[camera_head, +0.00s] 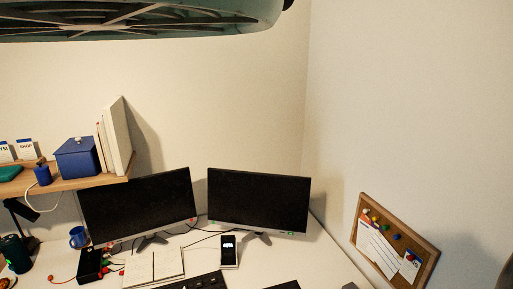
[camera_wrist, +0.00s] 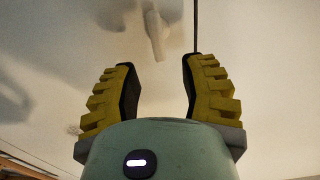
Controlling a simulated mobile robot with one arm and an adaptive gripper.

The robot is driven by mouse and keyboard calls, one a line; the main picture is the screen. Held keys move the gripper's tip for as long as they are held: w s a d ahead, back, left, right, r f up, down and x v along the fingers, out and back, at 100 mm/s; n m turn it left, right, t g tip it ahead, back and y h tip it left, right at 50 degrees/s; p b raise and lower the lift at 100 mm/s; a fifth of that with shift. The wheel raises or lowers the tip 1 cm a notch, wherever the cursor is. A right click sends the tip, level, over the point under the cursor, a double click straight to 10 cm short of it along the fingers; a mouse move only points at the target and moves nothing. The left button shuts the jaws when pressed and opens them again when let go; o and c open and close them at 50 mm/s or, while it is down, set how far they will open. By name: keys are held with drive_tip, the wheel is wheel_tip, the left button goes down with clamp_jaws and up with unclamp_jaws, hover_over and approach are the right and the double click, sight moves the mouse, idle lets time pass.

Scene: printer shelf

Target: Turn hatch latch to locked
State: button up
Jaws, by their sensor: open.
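I cannot make out a hatch or its latch for certain in either view. My gripper (camera_wrist: 157,66) shows in the wrist view with its two yellow ridged fingers spread apart and nothing between them. Beyond the fingertips, a blurred pale shape (camera_wrist: 156,38) with a narrow end hangs down at the top middle; I cannot tell what it is. A thin dark vertical line (camera_wrist: 196,25) runs above the right finger. My gripper does not show in the head view.
Two dark monitors (camera_head: 140,207) stand on a white desk (camera_head: 320,262) with a notebook (camera_head: 154,267) and a phone (camera_head: 229,251). A wooden shelf (camera_head: 95,184) holds a blue box (camera_head: 77,160). A corkboard (camera_head: 428,262) is at right. A greenish spoked object (camera_head: 190,25) fills the top left.

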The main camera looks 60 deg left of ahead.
drive_tip(key=shift+b+x, duration=0.65)
drive_tip(key=shift+x, duration=1.6)
drive_tip(key=shift+o, duration=0.3)
drive_tip(key=shift+a, duration=0.1)
clamp_jaws()
